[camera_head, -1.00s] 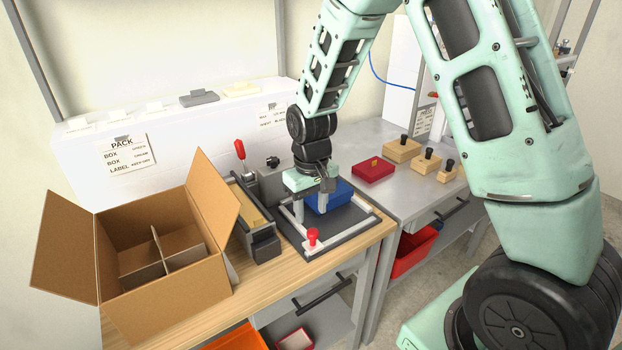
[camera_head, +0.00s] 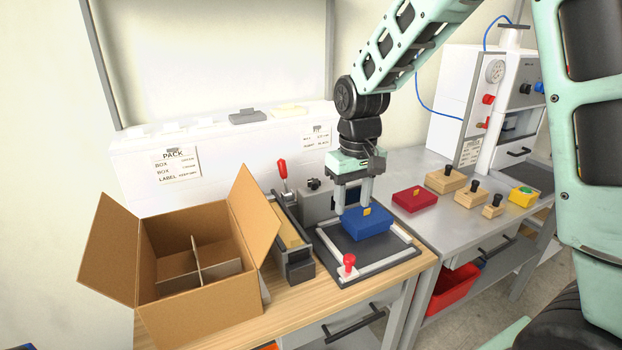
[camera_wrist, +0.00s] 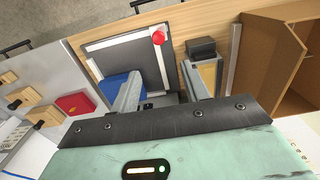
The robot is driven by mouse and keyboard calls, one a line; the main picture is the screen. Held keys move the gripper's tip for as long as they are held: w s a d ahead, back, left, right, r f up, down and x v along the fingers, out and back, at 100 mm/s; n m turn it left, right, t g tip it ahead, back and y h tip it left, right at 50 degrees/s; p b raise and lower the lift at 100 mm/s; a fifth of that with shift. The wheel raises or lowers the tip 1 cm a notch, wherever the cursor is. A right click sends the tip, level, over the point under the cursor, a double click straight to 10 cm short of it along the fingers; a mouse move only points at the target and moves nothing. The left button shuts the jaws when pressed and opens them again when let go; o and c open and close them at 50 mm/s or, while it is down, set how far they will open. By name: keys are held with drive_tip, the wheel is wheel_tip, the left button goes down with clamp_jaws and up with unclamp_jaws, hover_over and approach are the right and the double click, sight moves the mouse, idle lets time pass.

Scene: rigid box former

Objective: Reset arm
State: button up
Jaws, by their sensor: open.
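My gripper (camera_head: 353,197) is open and points down over the back of the dark framed fixture (camera_head: 337,262) on the wooden bench. A blue box (camera_head: 366,223) with a small yellow tab sits on the fixture, just in front of and below the fingers. In the wrist view the blue box (camera_wrist: 117,86) lies beside and partly behind one finger, and nothing shows between the two fingers. Whether a finger touches the box I cannot tell.
An open divided carton (camera_head: 190,300) stands at the left. A toggle clamp with a red handle (camera_head: 282,171) stands behind the fixture. A red box (camera_head: 414,198), several wooden blocks (camera_head: 446,180) and a white machine (camera_head: 505,100) occupy the grey bench at right.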

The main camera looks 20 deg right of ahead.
drive_tip(key=s+a+r+n, duration=0.2)
drive_tip(key=s+a+n, duration=0.2)
drive_tip(key=s+a, duration=0.85)
drive_tip(key=s+a+f+n, duration=0.1)
drive_tip(key=s+a+n, duration=0.2)
drive_tip(key=s, duration=0.8)
drive_tip(key=shift+s+a+y, duration=0.3)
drive_tip(key=shift+a, duration=0.55)
